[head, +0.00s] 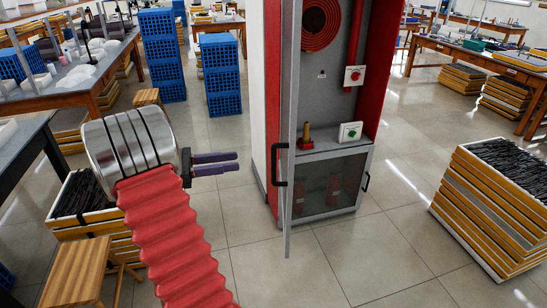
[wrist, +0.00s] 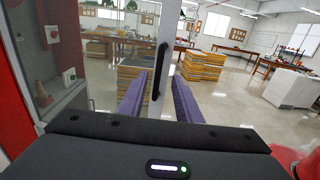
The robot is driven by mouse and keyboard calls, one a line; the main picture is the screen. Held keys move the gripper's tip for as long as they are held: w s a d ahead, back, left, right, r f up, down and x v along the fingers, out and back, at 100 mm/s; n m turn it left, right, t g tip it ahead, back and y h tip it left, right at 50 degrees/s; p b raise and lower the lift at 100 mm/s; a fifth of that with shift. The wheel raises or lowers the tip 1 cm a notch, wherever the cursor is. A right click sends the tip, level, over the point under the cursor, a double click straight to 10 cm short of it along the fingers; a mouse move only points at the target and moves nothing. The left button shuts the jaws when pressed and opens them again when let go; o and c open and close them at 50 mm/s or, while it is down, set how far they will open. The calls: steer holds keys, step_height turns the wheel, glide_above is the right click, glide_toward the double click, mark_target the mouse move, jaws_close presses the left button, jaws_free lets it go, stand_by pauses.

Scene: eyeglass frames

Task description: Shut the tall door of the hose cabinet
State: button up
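The red hose cabinet (head: 384,75) stands at centre in the head view. Its tall glass door (head: 290,120) is swung open and seen nearly edge-on, with a black handle (head: 280,168) on its left face. My gripper (head: 238,161) is left of the door, its purple fingers pointing at the handle, with a gap between in the picture. In the wrist view my gripper (wrist: 158,85) is open, and the upright handle (wrist: 160,70) shows between the two fingers, ahead of them. I see no contact. The door's frame (wrist: 173,50) shows behind the handle.
The lower cabinet compartment has a shut glass door (head: 325,185). A hose reel (head: 321,22) and a brass nozzle (head: 306,136) are inside above. Stacked trays (head: 495,205) stand at right. A wooden stool (head: 82,268) is at lower left. Floor before the cabinet is clear.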

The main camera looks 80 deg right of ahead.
steer(key=x, duration=1.3)
steer(key=shift+s+d, duration=0.1)
steer(key=shift+s, duration=0.15)
steer(key=shift+c, duration=0.4)
jaws_close()
